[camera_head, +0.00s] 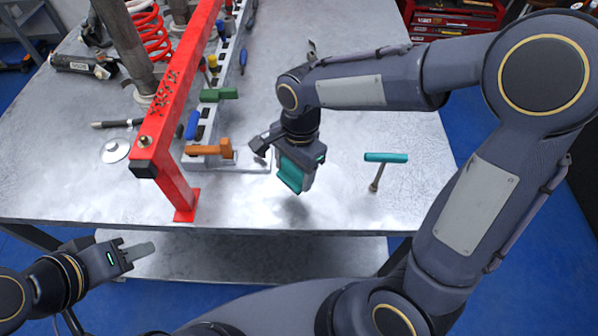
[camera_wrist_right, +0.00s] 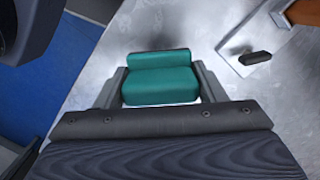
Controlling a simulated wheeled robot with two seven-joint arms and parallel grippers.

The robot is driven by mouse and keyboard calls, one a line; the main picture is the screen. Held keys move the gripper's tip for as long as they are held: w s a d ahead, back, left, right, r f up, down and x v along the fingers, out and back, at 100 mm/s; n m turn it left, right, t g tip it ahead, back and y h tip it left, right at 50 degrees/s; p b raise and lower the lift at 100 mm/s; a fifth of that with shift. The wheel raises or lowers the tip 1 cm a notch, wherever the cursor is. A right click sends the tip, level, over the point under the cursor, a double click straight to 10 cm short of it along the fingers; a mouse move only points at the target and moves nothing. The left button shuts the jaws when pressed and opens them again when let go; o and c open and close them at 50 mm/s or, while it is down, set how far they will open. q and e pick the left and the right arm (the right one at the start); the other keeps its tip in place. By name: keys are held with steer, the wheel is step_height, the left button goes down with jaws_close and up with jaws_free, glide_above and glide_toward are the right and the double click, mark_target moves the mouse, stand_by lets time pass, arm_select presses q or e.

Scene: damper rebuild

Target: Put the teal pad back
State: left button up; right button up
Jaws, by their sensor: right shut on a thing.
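The teal pad (camera_head: 289,176) is in my right gripper (camera_head: 290,168), above the front part of the metal table. In the right wrist view the teal pad (camera_wrist_right: 160,83) shows as a stepped block between the two grey fingers (camera_wrist_right: 160,92), one finger at each side. The gripper is shut on it, and the pad appears clear of the tabletop, with a shadow below. My left gripper (camera_head: 138,251) is in front of the table edge at lower left, with nothing seen in it; its finger gap is not clear.
A red post frame (camera_head: 178,100) stands left of the pad. Behind it runs a light rack with blue, green (camera_head: 218,95) and orange (camera_head: 208,151) handles. A teal T-handled tool (camera_head: 385,157) stands on the right. A red coil spring (camera_head: 150,30) is at the back left.

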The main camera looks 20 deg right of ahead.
mark_target(297, 169)
steer(key=shift+w+d+f, duration=0.3)
steer(key=shift+w+f, duration=0.15)
steer(key=shift+f, duration=0.2)
steer(key=shift+w+d+f, duration=0.25)
steer(key=shift+w+f, duration=0.15)
steer(key=shift+f, duration=0.2)
steer(key=f, duration=0.3)
steer(key=shift+w+d+f, duration=0.15)
steer(key=shift+w+d, duration=0.1)
steer(key=shift+w, duration=0.05)
steer(key=shift+f, duration=0.3)
steer(key=shift+f, duration=0.1)
steer(key=o, duration=1.1)
